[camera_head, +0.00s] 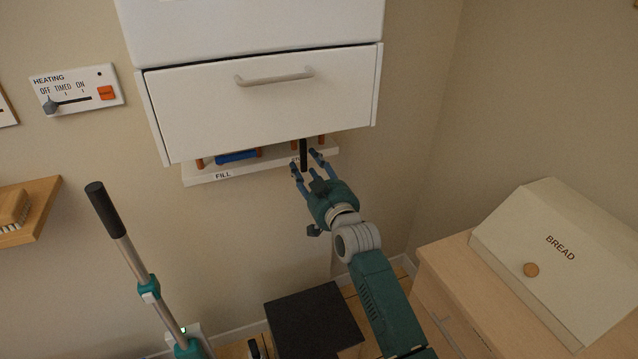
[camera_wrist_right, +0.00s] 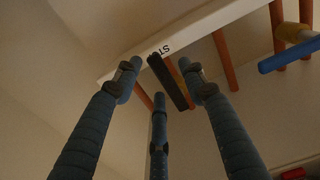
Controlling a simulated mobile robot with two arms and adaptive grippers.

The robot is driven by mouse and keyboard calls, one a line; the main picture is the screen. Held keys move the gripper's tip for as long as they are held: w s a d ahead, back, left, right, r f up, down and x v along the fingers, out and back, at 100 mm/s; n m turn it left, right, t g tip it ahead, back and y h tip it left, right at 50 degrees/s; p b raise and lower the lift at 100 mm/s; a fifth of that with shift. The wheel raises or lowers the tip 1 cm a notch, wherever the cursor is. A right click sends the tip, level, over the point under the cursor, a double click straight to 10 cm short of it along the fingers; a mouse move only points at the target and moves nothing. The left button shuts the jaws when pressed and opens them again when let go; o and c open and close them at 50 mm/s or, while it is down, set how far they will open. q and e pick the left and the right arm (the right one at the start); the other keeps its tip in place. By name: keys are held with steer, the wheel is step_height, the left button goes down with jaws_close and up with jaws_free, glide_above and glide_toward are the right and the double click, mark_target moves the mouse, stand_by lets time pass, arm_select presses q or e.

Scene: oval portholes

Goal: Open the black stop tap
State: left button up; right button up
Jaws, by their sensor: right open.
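The black stop tap handle (camera_head: 304,154) shows under the wall cabinet, by the shelf board with the copper pipes. In the head view it runs up and down in the picture. My right gripper (camera_head: 306,166) is open at its lower end, with fingers on both sides. In the right wrist view the black handle (camera_wrist_right: 168,80) lies between the spread fingertips of the gripper (camera_wrist_right: 160,90), beside a label whose letters "ST" show. I cannot tell whether any finger touches it. The tap's body is hidden. My left gripper is not in view.
A blue tap handle (camera_head: 237,157) lies sideways above the "FILL" label (camera_head: 223,175), left of the black one. The white cabinet (camera_head: 262,100) hangs close above. A bread box (camera_head: 560,255) stands at right. A black-gripped pole (camera_head: 118,225) rises at left. A dark block (camera_head: 315,320) is below.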

steer(key=v, duration=0.9)
steer(key=shift+s, duration=0.25)
